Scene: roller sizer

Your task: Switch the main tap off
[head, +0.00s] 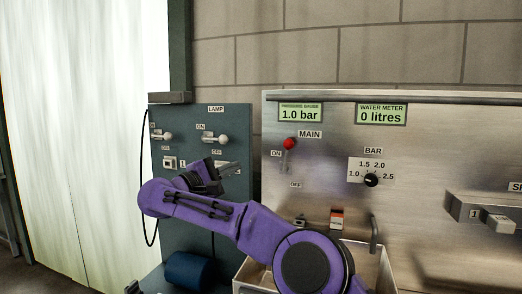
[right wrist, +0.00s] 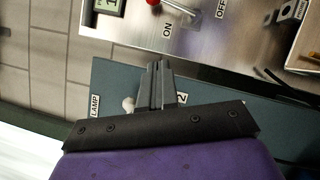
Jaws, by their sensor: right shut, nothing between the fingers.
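The main tap (head: 289,144) is a lever with a red ball end, on the steel panel under the MAIN label. Its red end is up, beside the ON mark; the OFF mark is lower. The red ball (right wrist: 153,2) also shows at the top edge of the right wrist view. My right gripper (head: 232,168) is shut and empty, in front of the blue-green lamp panel, left of and below the tap, apart from it. It shows mid-frame in the right wrist view (right wrist: 157,68). A dark and purple part of mine at the head view's bottom edge may be the left gripper; its jaws cannot be made out.
The lamp panel (head: 235,120) carries two small white-knobbed switches. The pressure gauge (head: 300,114) reads 1.0 bar and the water meter (head: 381,115) 0 litres. The BAR dial (head: 371,180) sits right of the tap. My right forearm covers the lower middle.

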